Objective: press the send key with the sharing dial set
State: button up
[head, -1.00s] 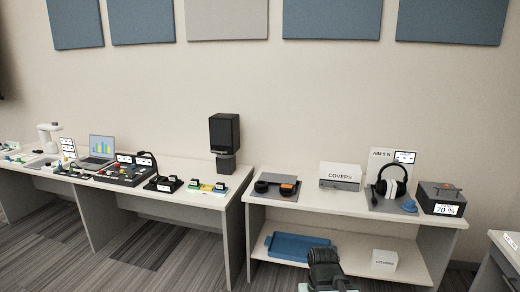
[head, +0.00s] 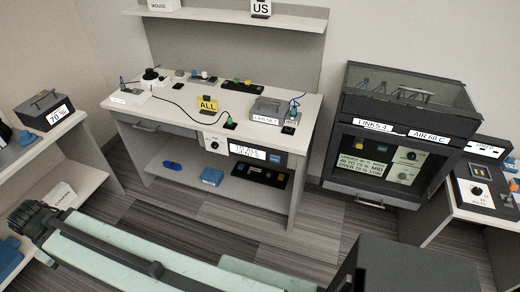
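I cannot make out a key marked send or a dial marked sharing. A dark knob on a white plate (head: 211,142) is on the front of the middle bench, left of a label panel whose print is too small to read. The dark cabinet at right has two knobs on pale plates, an upper one (head: 411,155) and a lower one (head: 403,177). Another knob (head: 477,190) is on a dark panel on the far-right desk. My arm crosses the lower left, well short of the bench. My gripper is not in view.
The middle bench (head: 175,101) carries a yellow ALL sign (head: 207,104), a grey box (head: 268,111), a cable and small parts. A dark glass-topped cabinet (head: 348,188) stands right of it. A 70 % box (head: 43,109) is on the left table. Striped floor (head: 215,228) lies before the bench.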

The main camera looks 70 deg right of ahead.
aim_at(274, 158)
jog(key=z, duration=2.2)
jog(key=k, duration=0.65)
jog(key=z, duration=0.1)
jog(key=i, duration=1.1)
jog(key=z, duration=0.25)
